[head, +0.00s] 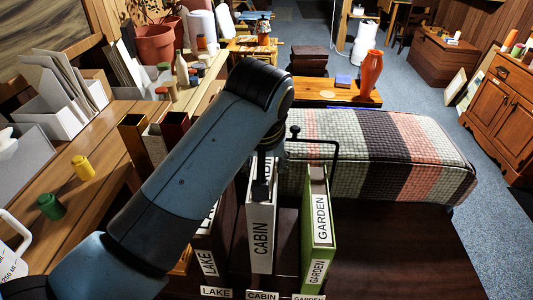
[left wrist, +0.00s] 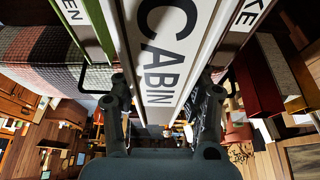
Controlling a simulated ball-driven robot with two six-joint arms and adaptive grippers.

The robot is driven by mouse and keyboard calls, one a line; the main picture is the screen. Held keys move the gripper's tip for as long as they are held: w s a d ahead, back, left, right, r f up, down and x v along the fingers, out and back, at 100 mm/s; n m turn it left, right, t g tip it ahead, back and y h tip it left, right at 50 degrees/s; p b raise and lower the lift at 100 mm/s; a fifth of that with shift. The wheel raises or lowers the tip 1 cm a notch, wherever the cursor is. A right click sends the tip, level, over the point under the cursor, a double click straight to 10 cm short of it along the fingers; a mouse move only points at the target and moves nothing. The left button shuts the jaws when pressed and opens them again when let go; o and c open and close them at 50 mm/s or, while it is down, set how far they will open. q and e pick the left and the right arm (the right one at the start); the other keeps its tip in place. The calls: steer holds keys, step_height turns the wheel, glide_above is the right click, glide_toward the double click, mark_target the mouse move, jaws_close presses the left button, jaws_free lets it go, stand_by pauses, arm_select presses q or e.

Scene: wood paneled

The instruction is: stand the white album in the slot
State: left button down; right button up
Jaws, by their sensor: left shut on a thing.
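The white album (head: 261,235), lettered CABIN, is upright between the dark LAKE album (head: 208,245) and the green GARDEN album (head: 318,225). Its spine stands above the CABIN label (head: 262,295); I cannot tell whether its bottom rests on the slot floor. My left gripper (head: 264,188) comes down from above and is shut on the album's upper part. In the left wrist view the white album (left wrist: 165,60) sits between the two fingers of the gripper (left wrist: 167,92), with the green album (left wrist: 85,25) at left. My right gripper is not in view.
A checked, striped padded bench (head: 390,150) lies behind the albums, with a black bent rod (head: 325,142) in front of it. Yellow (head: 83,167) and green (head: 50,206) cups stand on the wooden table at left. Dark surface right of the green album is clear.

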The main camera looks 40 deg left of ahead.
arm_select(q)
steer(key=shift+s+d+r, duration=0.1)
steer(key=shift+r, duration=0.1)
steer(key=shift+f, duration=0.1)
steer(key=shift+f, duration=0.4)
step_height(320, 180, down, 4)
steer(key=shift+r+b, duration=0.15)
steer(key=shift+b, duration=0.6)
steer(key=shift+p, duration=0.45)
